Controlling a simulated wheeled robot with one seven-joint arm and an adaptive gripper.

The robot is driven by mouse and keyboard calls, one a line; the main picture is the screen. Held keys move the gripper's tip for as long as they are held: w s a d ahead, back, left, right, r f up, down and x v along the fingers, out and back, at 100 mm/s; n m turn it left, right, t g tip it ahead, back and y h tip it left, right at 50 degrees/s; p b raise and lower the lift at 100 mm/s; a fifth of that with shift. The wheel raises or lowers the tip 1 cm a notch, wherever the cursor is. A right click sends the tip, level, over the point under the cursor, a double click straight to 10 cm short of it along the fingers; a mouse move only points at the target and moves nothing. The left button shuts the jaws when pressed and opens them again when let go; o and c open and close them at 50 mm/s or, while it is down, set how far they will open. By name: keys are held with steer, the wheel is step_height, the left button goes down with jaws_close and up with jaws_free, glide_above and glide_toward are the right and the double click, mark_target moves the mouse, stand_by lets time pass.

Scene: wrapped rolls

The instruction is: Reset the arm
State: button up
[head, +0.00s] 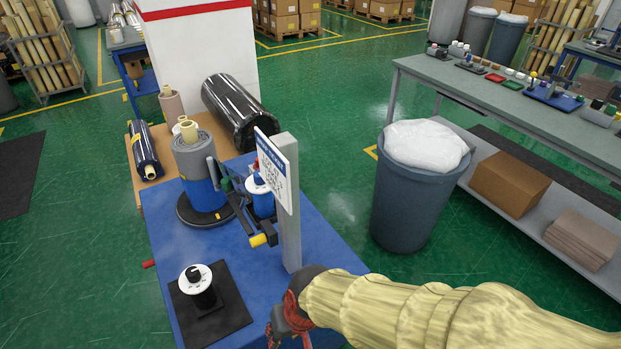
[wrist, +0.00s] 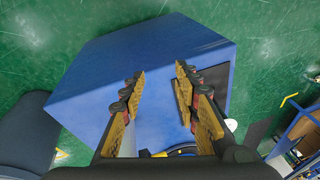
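My gripper (head: 287,335) is at the bottom of the head view, at the end of my arm in a pale yellow sleeve. It is over the near right part of the blue table (head: 318,232). In the wrist view my gripper (wrist: 161,76) is open. The fingertips are partly hidden in the head view.
A grey post with a white sign (head: 272,170) stands beside the wrapping machine with its grey roll (head: 195,160). A black-and-white knob (head: 196,279) sits on a black mat. A grey bin (head: 405,205) stands right of the table. Green floor between them is clear.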

steer(key=d+r+m+t+h, duration=0.1)
steer(key=d+r+m+t, duration=0.1)
steer(key=d+r, duration=0.7)
steer(key=s+d+r+m+t+h, duration=0.1)
steer(key=d+r+t, duration=0.1)
steer(key=d+r, duration=0.8)
steer(key=d, duration=0.5)
steer(key=shift+d+m+h, duration=0.3)
steer(key=shift+m, duration=0.1)
steer(key=shift+r, duration=0.1)
